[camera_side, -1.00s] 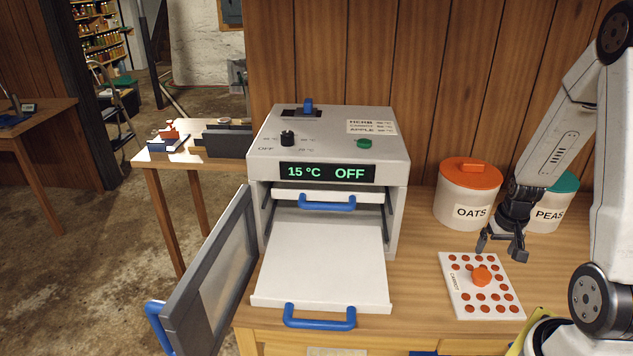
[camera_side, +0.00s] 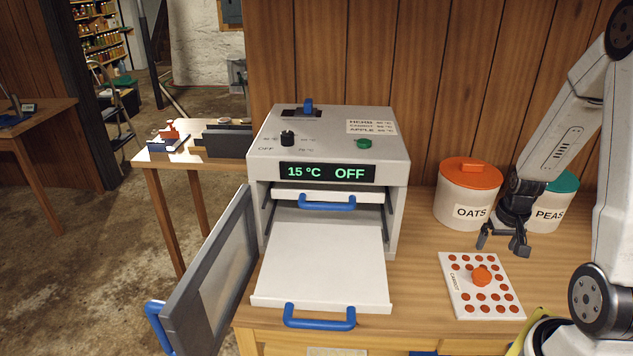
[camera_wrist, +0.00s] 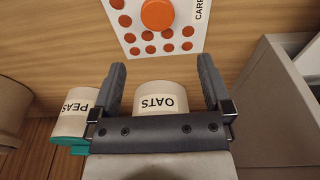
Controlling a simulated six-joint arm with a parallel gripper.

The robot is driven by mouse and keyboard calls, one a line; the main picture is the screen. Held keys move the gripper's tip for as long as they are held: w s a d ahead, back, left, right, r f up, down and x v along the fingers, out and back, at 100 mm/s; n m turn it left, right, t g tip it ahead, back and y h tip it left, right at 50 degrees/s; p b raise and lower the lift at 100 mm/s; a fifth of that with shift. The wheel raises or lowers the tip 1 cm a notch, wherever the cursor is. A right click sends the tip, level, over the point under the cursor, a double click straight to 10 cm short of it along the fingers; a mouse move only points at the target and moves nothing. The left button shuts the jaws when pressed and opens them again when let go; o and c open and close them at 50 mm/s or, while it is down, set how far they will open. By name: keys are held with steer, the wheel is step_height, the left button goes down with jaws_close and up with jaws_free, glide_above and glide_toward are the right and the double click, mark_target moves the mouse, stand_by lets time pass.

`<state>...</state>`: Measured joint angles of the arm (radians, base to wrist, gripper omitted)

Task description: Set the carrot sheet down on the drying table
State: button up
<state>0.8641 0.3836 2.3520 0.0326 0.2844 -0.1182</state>
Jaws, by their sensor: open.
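The carrot sheet (camera_side: 482,300) is a white card with several orange dots, a raised orange knob (camera_side: 482,275) and a "CARROT" label. It lies flat on the wooden table (camera_side: 420,290), right of the dryer. My gripper (camera_side: 503,247) is open and empty, above and just behind the sheet's far edge, apart from it. In the wrist view my gripper's two fingers (camera_wrist: 162,75) are spread, with the sheet (camera_wrist: 165,42) and its knob (camera_wrist: 157,14) beyond their tips.
The dryer (camera_side: 330,145) reads "15 °C OFF"; its door (camera_side: 215,270) is open and an empty white tray (camera_side: 325,260) is pulled out. An OATS canister (camera_side: 467,198) and a PEAS canister (camera_side: 547,212) stand at the back, close to my gripper. Table between tray and sheet is clear.

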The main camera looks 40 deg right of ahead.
steer(key=w+a+r+n, duration=0.2)
steer(key=a+n, duration=0.1)
steer(key=a, duration=0.5)
steer(key=w+a+r+n+t, duration=0.1)
steer(key=w+a+r+n, duration=0.1)
steer(key=a, duration=0.6)
steer(key=w+a+r+n+y, duration=0.1)
steer(key=w+a+r+n, duration=0.1)
steer(key=a, duration=0.7)
steer(key=shift+w+r+n+t, duration=0.3)
steer(key=shift+r+n, duration=0.2)
steer(key=shift+n, duration=0.4)
